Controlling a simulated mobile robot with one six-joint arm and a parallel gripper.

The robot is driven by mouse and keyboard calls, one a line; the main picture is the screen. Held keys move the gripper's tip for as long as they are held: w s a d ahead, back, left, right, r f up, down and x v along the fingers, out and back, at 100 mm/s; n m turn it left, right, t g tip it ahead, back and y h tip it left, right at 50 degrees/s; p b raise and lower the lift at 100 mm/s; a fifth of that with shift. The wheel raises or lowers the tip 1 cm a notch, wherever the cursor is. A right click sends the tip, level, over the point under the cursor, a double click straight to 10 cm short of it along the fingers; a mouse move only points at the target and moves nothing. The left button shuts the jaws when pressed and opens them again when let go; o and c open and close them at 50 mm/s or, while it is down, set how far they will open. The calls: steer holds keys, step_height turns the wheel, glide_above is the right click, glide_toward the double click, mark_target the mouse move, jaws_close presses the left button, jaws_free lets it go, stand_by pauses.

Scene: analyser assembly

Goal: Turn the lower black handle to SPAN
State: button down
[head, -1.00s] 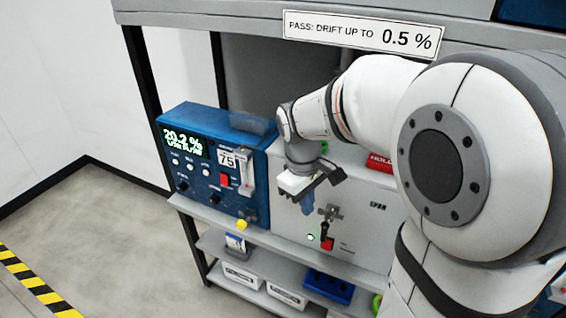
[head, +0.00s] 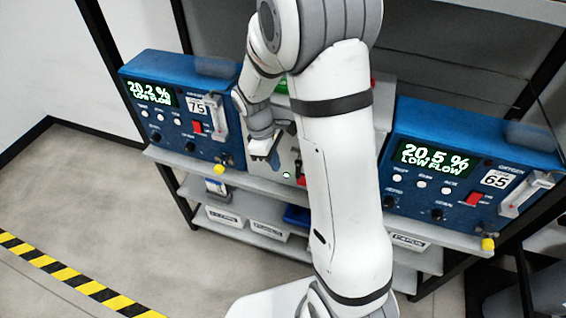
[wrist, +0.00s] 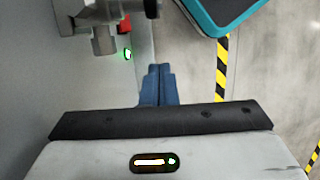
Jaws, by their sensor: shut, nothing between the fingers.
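The pale valve panel (head: 288,141) stands between two blue analysers in the head view, and my arm covers most of it. A red part (head: 300,172) and a lit green lamp (head: 287,175) show low on it. I cannot make out the lower black handle or the SPAN label in the head view. My gripper (head: 275,160) is in front of the panel's left part. In the wrist view its blue fingers (wrist: 158,85) are together and empty. A grey metal fitting (wrist: 103,38), the red part (wrist: 125,25) and the green lamp (wrist: 127,54) are ahead, apart from the fingers.
The left analyser (head: 180,105) reads 20.2 % LOW FLOW, the right one (head: 455,170) 20.5 % LOW FLOW. Labelled white bins (head: 268,229) sit on the shelf below. A teal-edged dark object (wrist: 220,12) is at the wrist view's top right. Floor at left is clear.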

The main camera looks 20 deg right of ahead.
steer(key=shift+s+d+r+p, duration=0.1)
steer(key=shift+s+d+p, duration=0.1)
steer(key=shift+s+d, duration=0.5)
steer(key=shift+s+d+r+p, duration=0.15)
steer(key=shift+s+d, duration=0.25)
steer(key=shift+d, duration=0.45)
